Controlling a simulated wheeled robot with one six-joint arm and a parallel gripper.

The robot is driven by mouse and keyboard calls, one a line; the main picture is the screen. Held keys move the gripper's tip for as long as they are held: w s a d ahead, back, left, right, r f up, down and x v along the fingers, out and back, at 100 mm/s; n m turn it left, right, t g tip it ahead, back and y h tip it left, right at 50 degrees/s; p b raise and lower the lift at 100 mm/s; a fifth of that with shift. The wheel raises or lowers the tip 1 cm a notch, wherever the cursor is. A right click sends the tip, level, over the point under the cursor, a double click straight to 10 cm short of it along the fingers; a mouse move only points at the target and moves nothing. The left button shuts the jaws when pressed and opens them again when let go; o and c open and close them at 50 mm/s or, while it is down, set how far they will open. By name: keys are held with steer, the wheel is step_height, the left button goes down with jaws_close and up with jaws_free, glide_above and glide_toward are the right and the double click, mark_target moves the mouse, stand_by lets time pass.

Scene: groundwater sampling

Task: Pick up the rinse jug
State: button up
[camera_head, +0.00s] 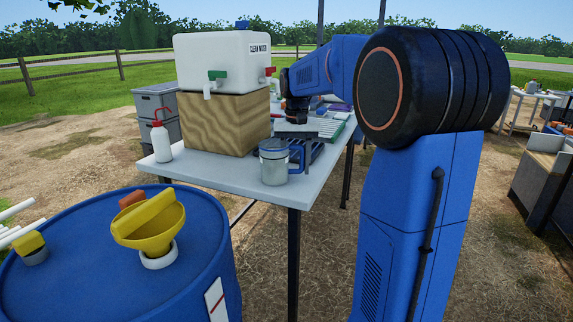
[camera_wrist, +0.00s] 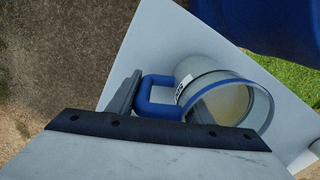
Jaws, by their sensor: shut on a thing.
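The rinse jug (camera_head: 273,164) is a clear, grey-looking jug with a blue handle, upright at the near right part of the white table. In the wrist view the jug (camera_wrist: 222,98) shows its blue rim, a small label and some pale contents or its bottom. My gripper (camera_wrist: 138,92) is shut on the jug's blue handle, with one dark finger visible along the handle's outer side. The other finger is hidden. In the head view my gripper reaches down behind the jug. I cannot tell whether the jug's base is touching the table.
A white clean water tank (camera_head: 222,58) sits on a wooden block (camera_head: 222,122) at the table's left. A white wash bottle (camera_head: 161,138) with a red top stands beside it. A blue drum (camera_head: 120,270) with a yellow funnel (camera_head: 148,226) is at the near left. The table's front edge (camera_head: 235,192) is close.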

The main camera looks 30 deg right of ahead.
step_height(320, 180, up, 10)
steer(key=shift+f, duration=0.1)
stand_by(0.4)
